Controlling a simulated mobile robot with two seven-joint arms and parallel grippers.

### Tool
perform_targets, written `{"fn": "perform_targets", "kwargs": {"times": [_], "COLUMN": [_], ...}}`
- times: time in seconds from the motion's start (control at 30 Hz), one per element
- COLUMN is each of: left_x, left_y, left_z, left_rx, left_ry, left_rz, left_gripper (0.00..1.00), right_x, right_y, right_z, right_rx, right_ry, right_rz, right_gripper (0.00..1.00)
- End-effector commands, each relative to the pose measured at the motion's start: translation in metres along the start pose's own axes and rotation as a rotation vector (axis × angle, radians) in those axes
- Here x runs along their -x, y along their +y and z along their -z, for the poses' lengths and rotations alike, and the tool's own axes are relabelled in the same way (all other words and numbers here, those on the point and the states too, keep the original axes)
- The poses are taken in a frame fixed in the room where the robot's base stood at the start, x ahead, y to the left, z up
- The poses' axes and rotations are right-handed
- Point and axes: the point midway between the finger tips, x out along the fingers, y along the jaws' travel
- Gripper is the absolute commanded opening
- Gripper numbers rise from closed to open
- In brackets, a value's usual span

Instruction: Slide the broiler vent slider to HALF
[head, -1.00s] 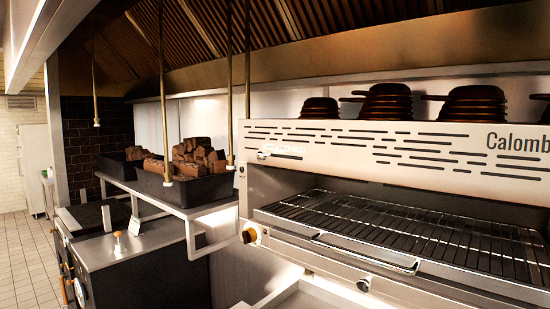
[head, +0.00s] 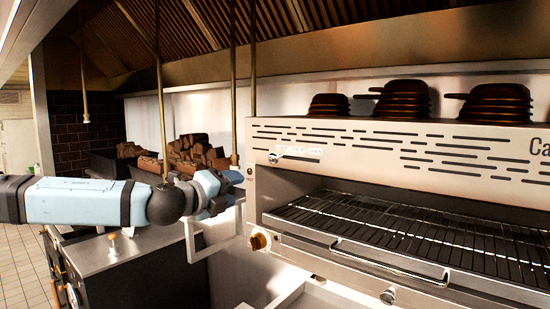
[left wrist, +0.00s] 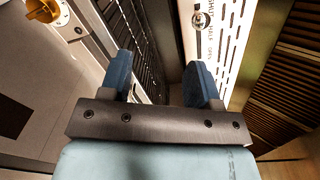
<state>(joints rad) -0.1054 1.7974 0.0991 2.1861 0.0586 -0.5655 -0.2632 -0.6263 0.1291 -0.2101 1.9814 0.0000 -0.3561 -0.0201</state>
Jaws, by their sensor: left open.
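The broiler vent slider's small round metal knob (head: 273,158) is on the broiler's perforated front panel (head: 350,135), near its left edge. It sits at the left end of a row of lettering too small to read in the head view. The knob also shows in the left wrist view (left wrist: 197,20), beside lettering that starts with SHUT. My left gripper (head: 232,178) is left of the broiler's front corner, apart from the knob. In the left wrist view its two blue fingers (left wrist: 160,75) are spread with nothing between them. My right gripper is not in view.
A hanging rod (head: 233,80) comes down close to my left arm. Stacked pans (head: 400,100) rest on top.

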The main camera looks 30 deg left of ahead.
Motion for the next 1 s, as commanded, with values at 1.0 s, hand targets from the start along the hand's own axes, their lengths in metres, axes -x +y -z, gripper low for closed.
{"fn": "perform_targets", "kwargs": {"times": [1.0], "left_x": [-0.065], "left_y": [-0.059], "left_z": [-0.003], "left_rx": [-0.154], "left_ry": [-0.014], "left_rz": [0.048], "left_gripper": [0.57], "right_x": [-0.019], "right_y": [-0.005], "right_z": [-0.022], "right_rx": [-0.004], "right_ry": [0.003], "right_rz": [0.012], "right_gripper": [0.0]}}
